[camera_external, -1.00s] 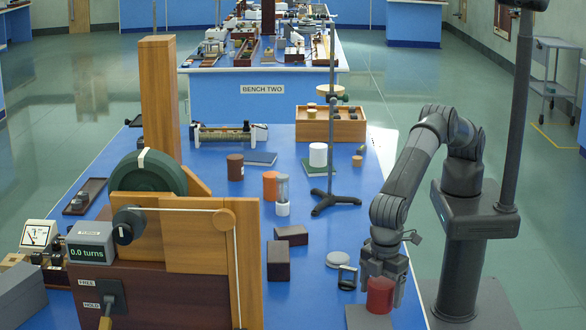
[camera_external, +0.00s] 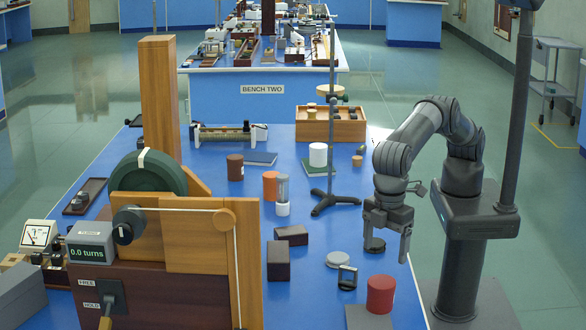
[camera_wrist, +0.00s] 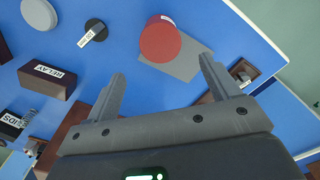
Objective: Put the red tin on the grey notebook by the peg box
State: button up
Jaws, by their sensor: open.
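The red tin (camera_external: 381,294) stands upright near the front right of the blue bench. It also shows in the wrist view (camera_wrist: 159,42). A grey notebook (camera_external: 367,318) lies flat at its near left side, and it shows partly behind the tin in the wrist view (camera_wrist: 190,67). I cannot tell whether the tin's base rests on this notebook or beside it.
A grey disc (camera_external: 338,259) and a small black item (camera_external: 347,278) lie left of the tin. Dark blocks (camera_external: 278,261) stand farther left. A stand (camera_external: 333,198), an orange cylinder (camera_external: 270,186) and a brown tin (camera_external: 235,167) are farther back. A wooden apparatus (camera_external: 180,235) fills the left front.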

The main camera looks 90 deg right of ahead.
jog(key=w+d+r+m+t, duration=0.1)
jog(key=w+d+r, duration=0.4)
jog(key=d, duration=0.5)
jog(key=w+d+r+m+y, duration=0.1)
jog(key=w+d+r, duration=0.1)
jog(key=d+r, duration=0.6)
jog(key=w+d+r+m+t, duration=0.1)
jog(key=w+d+r, duration=0.35)
jog(key=d, duration=0.65)
jog(key=s+d+r+m+t, duration=0.1)
jog(key=s+d+r, duration=0.15)
jog(key=d, duration=0.75)
jog(key=s+d+r+m, duration=0.1)
jog(key=s+d+r, duration=0.15)
jog(key=d, duration=0.65)
jog(key=s+d+f+m+t, duration=0.1)
jog(key=s+d+f, duration=0.2)
jog(key=s+d, duration=0.3)
jog(key=s+d+f+m, duration=0.1)
jog(key=s+d+f, duration=0.2)
jog(key=s+d, duration=0.4)
jog(key=s+d+f+m+t+h, duration=0.1)
jog(key=s+d+f+m, duration=0.1)
jog(key=s+d, duration=0.4)
jog(key=shift+s+d+f+t, duration=0.3)
jog(key=shift+d+f, duration=0.45)
jog(key=shift+f, duration=0.15)
